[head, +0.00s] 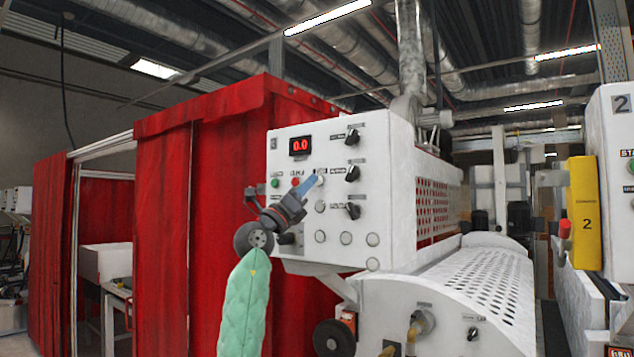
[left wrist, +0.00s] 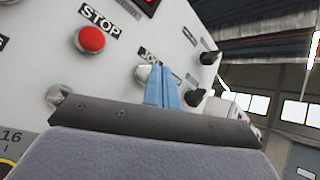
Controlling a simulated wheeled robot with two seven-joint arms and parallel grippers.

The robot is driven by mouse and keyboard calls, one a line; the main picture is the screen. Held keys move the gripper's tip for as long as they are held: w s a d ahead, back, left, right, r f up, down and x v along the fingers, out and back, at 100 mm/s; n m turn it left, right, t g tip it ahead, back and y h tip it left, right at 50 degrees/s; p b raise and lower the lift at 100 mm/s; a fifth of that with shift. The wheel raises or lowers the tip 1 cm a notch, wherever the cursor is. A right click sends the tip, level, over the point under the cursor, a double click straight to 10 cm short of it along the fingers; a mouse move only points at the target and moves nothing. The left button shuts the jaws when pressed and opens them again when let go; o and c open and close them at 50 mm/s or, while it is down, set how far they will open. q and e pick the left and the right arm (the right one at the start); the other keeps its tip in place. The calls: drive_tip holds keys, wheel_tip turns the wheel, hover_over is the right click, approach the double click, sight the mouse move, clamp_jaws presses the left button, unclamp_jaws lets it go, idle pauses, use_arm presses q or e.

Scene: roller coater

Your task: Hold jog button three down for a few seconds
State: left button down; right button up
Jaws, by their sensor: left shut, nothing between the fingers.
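The jog button (head: 320,180) is a round silver button on the white control panel, right of the red stop button (head: 295,182). In the left wrist view the jog button (left wrist: 142,75) sits under a partly covered JOG label (left wrist: 148,56). My left gripper (head: 313,180) is shut, its blue fingers pointing at the button. In the left wrist view its fingertips (left wrist: 161,70) overlap the button's right side. I cannot tell whether they touch it or whether it is pressed in. My right gripper is not in view.
The panel also carries a red 0.0 display (head: 300,146), a green button (head: 275,183), black knobs (head: 352,137) and several silver buttons (head: 345,238). A red curtain (head: 160,230) hangs to the left. A yellow box marked 2 (head: 585,212) stands at the right.

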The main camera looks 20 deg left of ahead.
use_arm(q)
drive_tip(key=shift+w+d, duration=0.15)
drive_tip(key=shift+w, duration=0.25)
idle(0.7)
idle(2.5)
idle(0.7)
idle(0.9)
drive_tip(key=shift+s, duration=0.15)
idle(0.4)
drive_tip(key=shift+s+a+p, duration=0.3)
drive_tip(key=shift+s+p, duration=0.1)
drive_tip(key=shift+s, duration=0.25)
drive_tip(key=shift+s+a+p, duration=0.25)
drive_tip(key=shift+s+a, duration=0.05)
drive_tip(key=shift+s, duration=0.5)
drive_tip(key=shift+s+a+p, duration=0.25)
drive_tip(key=shift+s, duration=0.55)
drive_tip(key=shift+s+a+p, duration=0.25)
drive_tip(key=shift+s+a, duration=0.05)
drive_tip(key=shift+s, duration=0.5)
